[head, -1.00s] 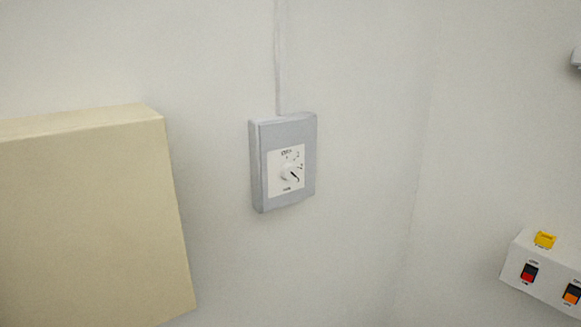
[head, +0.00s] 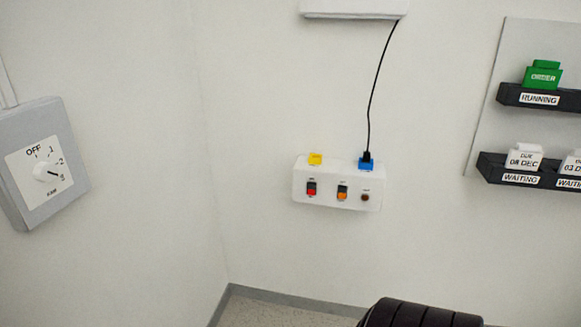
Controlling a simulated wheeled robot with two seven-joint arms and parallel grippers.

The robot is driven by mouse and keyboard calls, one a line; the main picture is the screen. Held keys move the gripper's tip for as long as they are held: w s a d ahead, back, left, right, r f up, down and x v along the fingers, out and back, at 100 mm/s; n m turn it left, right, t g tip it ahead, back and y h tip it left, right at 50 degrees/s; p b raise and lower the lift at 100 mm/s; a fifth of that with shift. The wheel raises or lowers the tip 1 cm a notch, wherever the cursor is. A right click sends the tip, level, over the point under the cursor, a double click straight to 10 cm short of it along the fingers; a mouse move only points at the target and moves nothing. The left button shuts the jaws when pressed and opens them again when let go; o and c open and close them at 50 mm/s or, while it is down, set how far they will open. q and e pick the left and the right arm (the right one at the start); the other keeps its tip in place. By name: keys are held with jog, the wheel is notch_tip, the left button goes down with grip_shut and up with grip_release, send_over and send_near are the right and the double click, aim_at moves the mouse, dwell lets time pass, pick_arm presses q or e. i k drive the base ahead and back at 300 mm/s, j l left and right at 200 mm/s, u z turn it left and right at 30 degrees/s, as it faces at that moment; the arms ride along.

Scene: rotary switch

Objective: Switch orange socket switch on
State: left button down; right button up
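A white socket box (head: 337,186) is mounted on the wall in the middle of the head view. Its orange switch (head: 342,193) sits in the middle of the front face, with a red switch (head: 311,188) to its left and a small dark round part (head: 365,197) to its right. The orange switch's position is too small to tell. A yellow piece (head: 315,159) and a blue piece (head: 365,164) are on top of the box. A black plug with a cable sits at the blue piece. Neither of my grippers is in view.
A grey rotary switch box (head: 42,165) is on the left wall. A white unit (head: 354,8) is above the socket box. Racks (head: 520,176) with labelled blocks hang at the right. A black rounded object (head: 420,314) is at the bottom. The wall around the socket box is clear.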

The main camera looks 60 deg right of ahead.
aim_at(343, 191)
jog(key=z, duration=2.2)
